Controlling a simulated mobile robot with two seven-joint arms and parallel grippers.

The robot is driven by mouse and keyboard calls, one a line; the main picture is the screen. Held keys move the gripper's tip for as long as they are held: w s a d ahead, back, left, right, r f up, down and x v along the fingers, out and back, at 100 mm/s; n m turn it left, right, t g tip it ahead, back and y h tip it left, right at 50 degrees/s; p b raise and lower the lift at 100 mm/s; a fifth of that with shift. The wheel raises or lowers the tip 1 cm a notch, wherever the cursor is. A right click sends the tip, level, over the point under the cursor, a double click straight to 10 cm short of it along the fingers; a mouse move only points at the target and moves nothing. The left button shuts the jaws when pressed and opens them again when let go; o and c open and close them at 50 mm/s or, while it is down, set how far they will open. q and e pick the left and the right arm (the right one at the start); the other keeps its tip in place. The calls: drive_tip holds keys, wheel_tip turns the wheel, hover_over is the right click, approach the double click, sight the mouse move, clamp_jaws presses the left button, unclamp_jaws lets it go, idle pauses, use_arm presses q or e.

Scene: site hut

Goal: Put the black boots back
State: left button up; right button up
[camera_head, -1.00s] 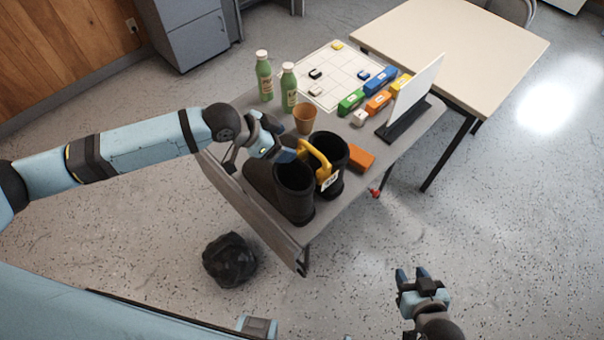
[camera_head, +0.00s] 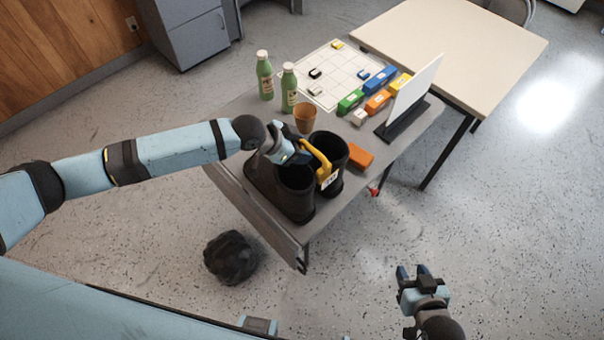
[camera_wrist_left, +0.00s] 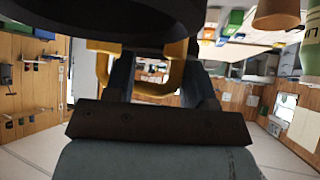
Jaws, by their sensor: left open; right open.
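The pair of black boots (camera_head: 297,197) stands upright on the near end of the grey table (camera_head: 262,212). A yellow handle (camera_head: 321,163) with a white tag (camera_head: 330,180) joins them at the top. My left gripper (camera_head: 302,156) is open at the handle, just above the boot openings. In the left wrist view the yellow handle (camera_wrist_left: 150,88) shows between my two open fingers, and a dark boot rim (camera_wrist_left: 100,28) fills the upper left. Whether the fingers touch the handle cannot be told. My right gripper (camera_head: 420,280) is open and empty over the floor, away from the table.
An orange cup (camera_head: 305,118) stands just behind the boots, with two green bottles (camera_head: 265,76) further left. An orange block (camera_head: 361,156) lies right of the boots. A white panel (camera_head: 415,85), coloured blocks and a grid board (camera_head: 345,62) fill the far end. A black bag (camera_head: 230,258) lies on the floor.

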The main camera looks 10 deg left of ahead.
use_arm(q)
drive_tip(key=shift+w, duration=0.1)
clamp_jaws()
drive_tip(key=shift+r, duration=0.2)
